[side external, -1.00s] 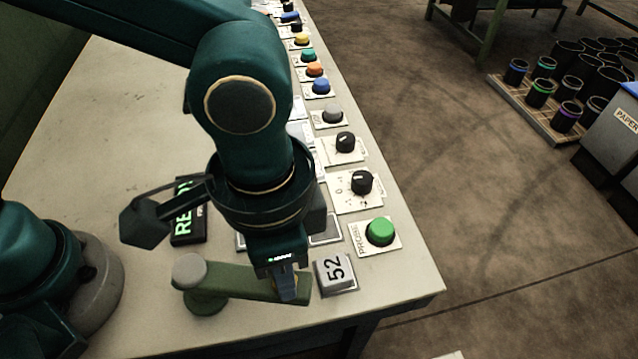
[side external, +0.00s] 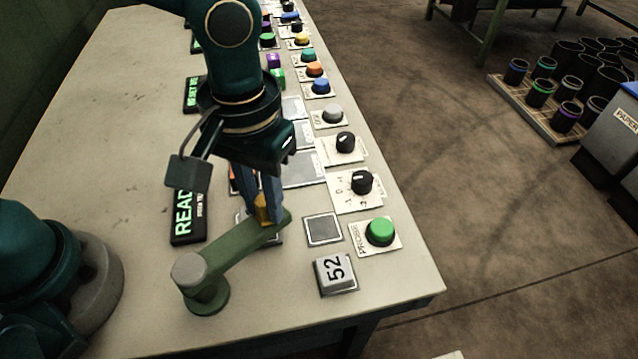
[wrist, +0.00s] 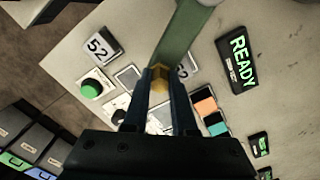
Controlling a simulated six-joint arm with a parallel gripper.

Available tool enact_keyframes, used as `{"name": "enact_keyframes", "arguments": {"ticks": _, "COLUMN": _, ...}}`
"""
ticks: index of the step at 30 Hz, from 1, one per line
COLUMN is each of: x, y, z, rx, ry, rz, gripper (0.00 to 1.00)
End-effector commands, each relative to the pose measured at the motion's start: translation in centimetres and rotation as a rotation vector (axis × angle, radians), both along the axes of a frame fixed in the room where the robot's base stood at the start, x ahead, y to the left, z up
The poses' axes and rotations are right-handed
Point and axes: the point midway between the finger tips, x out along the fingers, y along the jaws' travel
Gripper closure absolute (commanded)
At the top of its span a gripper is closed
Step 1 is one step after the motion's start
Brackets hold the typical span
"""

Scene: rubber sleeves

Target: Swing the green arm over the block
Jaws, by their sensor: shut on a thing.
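The green arm (side external: 237,249) runs from its round pivot post (side external: 188,270) up and to the right in the side view. My gripper (side external: 264,215) is shut on the yellow-orange knob (side external: 262,207) at the arm's free end. The knob also shows between the fingers in the wrist view (wrist: 159,83). A grey block marked 52 (side external: 336,273) sits on the table to the right of the arm, apart from it. In the wrist view, a second item marked 52 (wrist: 183,71) shows beside the arm, partly hidden by the arm and my fingers.
An empty square pad (side external: 323,230) lies behind the block. A green button (side external: 380,231) and black dials (side external: 361,182) line the right table edge. A READY display (side external: 187,216) stands left of the arm's end. The table at left is clear.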

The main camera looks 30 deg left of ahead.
Motion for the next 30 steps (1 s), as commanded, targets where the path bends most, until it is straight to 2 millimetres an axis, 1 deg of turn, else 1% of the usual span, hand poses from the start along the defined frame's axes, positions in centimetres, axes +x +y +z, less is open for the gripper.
{"name": "enact_keyframes", "arguments": {"ticks": 6, "x": 0.4, "y": 1.8, "z": 0.2, "rx": -0.003, "ry": -0.002, "rz": 0.163, "gripper": 1.00}}
{"name": "enact_keyframes", "arguments": {"ticks": 12, "x": 0.4, "y": 2.8, "z": 0.2, "rx": -0.002, "ry": -0.003, "rz": 0.263, "gripper": 1.00}}
{"name": "enact_keyframes", "arguments": {"ticks": 18, "x": 0.4, "y": 3.4, "z": 0.1, "rx": -0.002, "ry": -0.003, "rz": 0.317, "gripper": 1.00}}
{"name": "enact_keyframes", "arguments": {"ticks": 30, "x": 0.4, "y": 3.7, "z": 0.1, "rx": 0.001, "ry": -0.002, "rz": 0.336, "gripper": 1.00}}
